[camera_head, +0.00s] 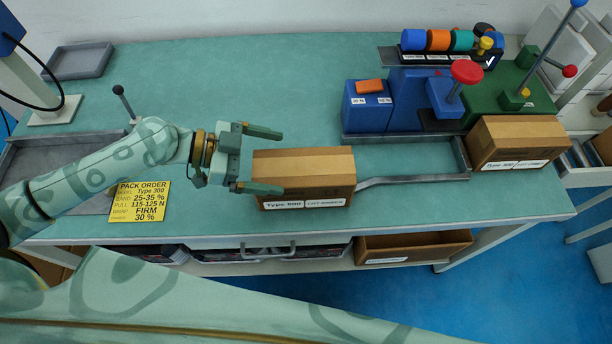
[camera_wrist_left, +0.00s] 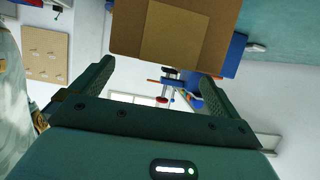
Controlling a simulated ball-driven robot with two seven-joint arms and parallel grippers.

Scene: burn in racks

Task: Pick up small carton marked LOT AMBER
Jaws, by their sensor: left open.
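My left gripper (camera_head: 270,161) is open at the carton's left end. In the head view one finger lies beyond the carton's back edge and the other overlaps its front left corner. In the left wrist view the carton (camera_wrist_left: 175,28) fills the top centre, ahead of the open fingers (camera_wrist_left: 158,72); I cannot tell whether they touch it. My right gripper is not in view.
A second labelled carton (camera_head: 518,140) stands at the table's right. The table's back middle is clear.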

